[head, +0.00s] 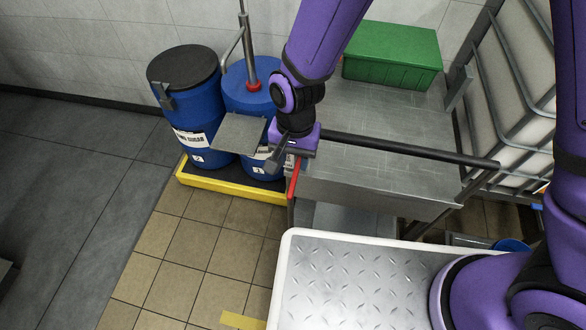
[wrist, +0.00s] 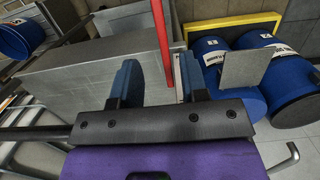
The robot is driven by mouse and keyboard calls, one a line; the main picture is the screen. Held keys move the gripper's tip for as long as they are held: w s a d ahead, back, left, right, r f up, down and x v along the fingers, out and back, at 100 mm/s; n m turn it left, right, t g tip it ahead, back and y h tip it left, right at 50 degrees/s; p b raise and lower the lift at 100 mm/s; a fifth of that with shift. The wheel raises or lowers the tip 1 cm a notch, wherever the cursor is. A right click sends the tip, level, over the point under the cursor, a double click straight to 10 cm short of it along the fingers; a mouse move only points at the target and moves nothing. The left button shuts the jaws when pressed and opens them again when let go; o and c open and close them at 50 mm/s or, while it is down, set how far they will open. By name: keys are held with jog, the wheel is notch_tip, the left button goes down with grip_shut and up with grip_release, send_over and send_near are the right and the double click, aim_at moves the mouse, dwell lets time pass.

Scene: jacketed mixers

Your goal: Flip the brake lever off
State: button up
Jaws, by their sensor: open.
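A red lever (head: 294,179) sits at the left end of the grey metal cart (head: 385,178), below the black push bar. It also shows as a long red bar in the wrist view (wrist: 162,45). My gripper (head: 284,158) is at the cart's left end, close above the lever. In the wrist view, my gripper (wrist: 158,78) is open with nothing held. The red bar appears between the two fingers, nearer the right one. I cannot tell whether a finger touches it. The lever's upper end is partly hidden by my gripper in the head view.
Blue drums (head: 198,110) stand on a yellow-edged pallet (head: 225,188) left of the cart. A grey square plate (head: 238,133) is close beside my gripper. The black push bar (head: 400,147) runs along the cart. A green crate (head: 393,55) stands behind. Tiled floor at left is clear.

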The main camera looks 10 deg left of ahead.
jog(key=r, duration=0.3)
jog(key=shift+w+r, duration=0.2)
jog(key=shift+w, duration=0.05)
dwell(0.4)
jog(key=w+d+r+t+y, duration=0.1)
jog(key=w+d+r+t, duration=0.15)
jog(key=d+r, duration=0.7)
jog(key=w+d+r+t, duration=0.1)
jog(key=w+d+r, duration=0.3)
jog(key=d+r, duration=0.5)
jog(key=s+d+r+t, duration=0.1)
jog(key=s+d+r, duration=0.5)
jog(key=d, duration=0.2)
jog(key=s+d+r+t+h, duration=0.1)
jog(key=s+d+r+t, duration=0.1)
jog(key=s+d+r, duration=0.5)
jog(key=shift+s+d+r+n, duration=0.15)
jog(key=shift+d+r+n, duration=0.2)
jog(key=shift+d, duration=0.85)
